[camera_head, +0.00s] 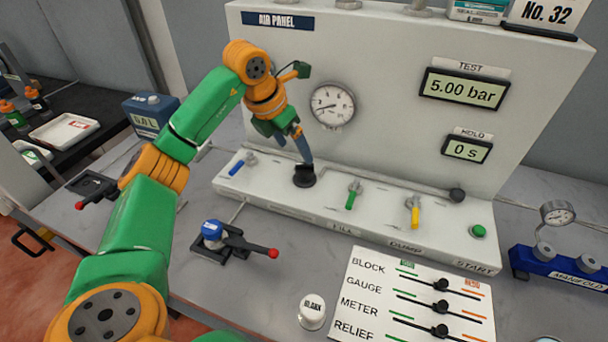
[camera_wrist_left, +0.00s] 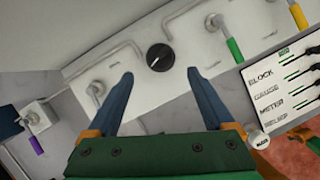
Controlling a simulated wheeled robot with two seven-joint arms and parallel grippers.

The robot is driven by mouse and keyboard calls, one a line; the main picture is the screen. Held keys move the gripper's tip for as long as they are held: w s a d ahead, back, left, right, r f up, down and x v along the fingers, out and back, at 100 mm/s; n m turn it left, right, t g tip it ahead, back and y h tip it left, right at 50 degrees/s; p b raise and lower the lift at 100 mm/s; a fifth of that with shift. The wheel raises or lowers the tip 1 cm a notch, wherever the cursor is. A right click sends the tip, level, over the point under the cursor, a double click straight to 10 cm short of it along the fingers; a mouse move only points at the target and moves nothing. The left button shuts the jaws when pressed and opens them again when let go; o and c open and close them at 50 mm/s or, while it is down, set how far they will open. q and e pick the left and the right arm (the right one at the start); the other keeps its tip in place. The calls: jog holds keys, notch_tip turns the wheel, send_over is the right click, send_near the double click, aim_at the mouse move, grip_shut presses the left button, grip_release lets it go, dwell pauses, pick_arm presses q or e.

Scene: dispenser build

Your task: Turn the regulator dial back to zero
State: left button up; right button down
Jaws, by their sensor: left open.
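The regulator dial is a black round knob (camera_head: 304,176) on the sloped ledge of the white air panel (camera_head: 400,60). In the left wrist view the dial (camera_wrist_left: 160,57) shows a pale pointer mark on its face. My left gripper (camera_head: 304,160) is at the dial in the head view. In the left wrist view its two blue fingers (camera_wrist_left: 160,74) are apart, one on each side below the dial, with nothing between them. I cannot tell whether a finger touches the dial. The test display (camera_head: 461,89) reads 5.00 bar. My right gripper is not in view.
A blue-handled valve (camera_head: 240,164) is left of the dial; green (camera_head: 353,194) and yellow (camera_head: 414,212) valves are to its right. A round gauge (camera_head: 332,105) is above. A clamp with a red-tipped lever (camera_head: 235,242) and a label board (camera_head: 420,295) are in front.

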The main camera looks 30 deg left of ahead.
aim_at(304, 166)
pick_arm(q)
jog(key=p+x, duration=0.1)
jog(key=x, duration=0.6)
jog(key=shift+p, duration=0.4)
jog(key=shift+w+f, duration=0.1)
jog(key=shift+f, duration=0.4)
grip_shut()
jog(key=shift+d+n+y, duration=0.1)
jog(key=shift+n+y, duration=0.2)
jog(key=shift+n, duration=0.4)
jog(key=n+y, duration=0.1)
jog(key=n, duration=0.2)
jog(key=shift+d, duration=0.1)
jog(key=shift+n, duration=0.3)
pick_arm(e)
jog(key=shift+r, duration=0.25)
pick_arm(q)
grip_release()
